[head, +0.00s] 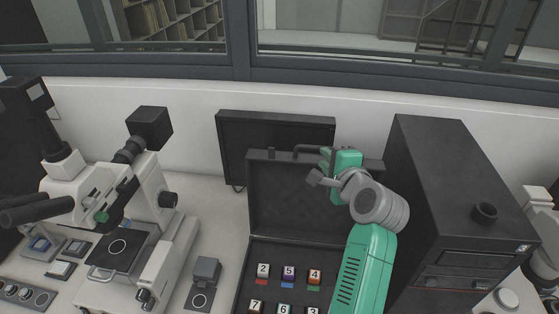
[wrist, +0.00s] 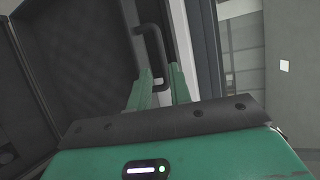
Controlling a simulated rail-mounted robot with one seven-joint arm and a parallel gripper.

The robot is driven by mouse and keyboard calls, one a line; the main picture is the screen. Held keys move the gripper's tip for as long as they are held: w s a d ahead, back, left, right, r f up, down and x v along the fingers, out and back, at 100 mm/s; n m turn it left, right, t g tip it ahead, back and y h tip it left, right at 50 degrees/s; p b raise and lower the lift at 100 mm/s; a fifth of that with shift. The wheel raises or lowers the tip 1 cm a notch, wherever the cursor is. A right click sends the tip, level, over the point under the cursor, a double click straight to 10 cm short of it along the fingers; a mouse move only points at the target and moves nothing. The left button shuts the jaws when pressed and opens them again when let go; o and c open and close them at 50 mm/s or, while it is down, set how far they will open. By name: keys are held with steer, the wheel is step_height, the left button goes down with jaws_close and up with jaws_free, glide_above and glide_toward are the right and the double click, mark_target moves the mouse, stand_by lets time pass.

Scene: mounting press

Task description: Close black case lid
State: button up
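The black case (head: 237,290) stands open on the bench, its lid (head: 272,212) upright and leaning toward the wall. The lid's dark inside fills the left of the wrist view (wrist: 65,60). A black handle (head: 308,149) sits on the lid's top edge; it also shows in the wrist view (wrist: 149,48). My gripper (head: 323,166) is at the lid's upper right edge, beside the handle. In the wrist view its two green fingers (wrist: 160,88) stand apart, with the handle's near end at the gap between them. Whether they touch the handle or lid is unclear.
Numbered blocks (head: 288,272) lie in the case's base. A black monitor (head: 276,117) stands behind the lid. A tall black machine (head: 450,200) is close to the right of my arm. A white microscope (head: 120,200) and small grey device (head: 205,272) stand left.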

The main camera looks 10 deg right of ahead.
mark_target(315, 149)
steer(key=b+x, duration=0.1)
steer(key=x, duration=0.6)
steer(key=shift+w, duration=0.4)
jaws_close()
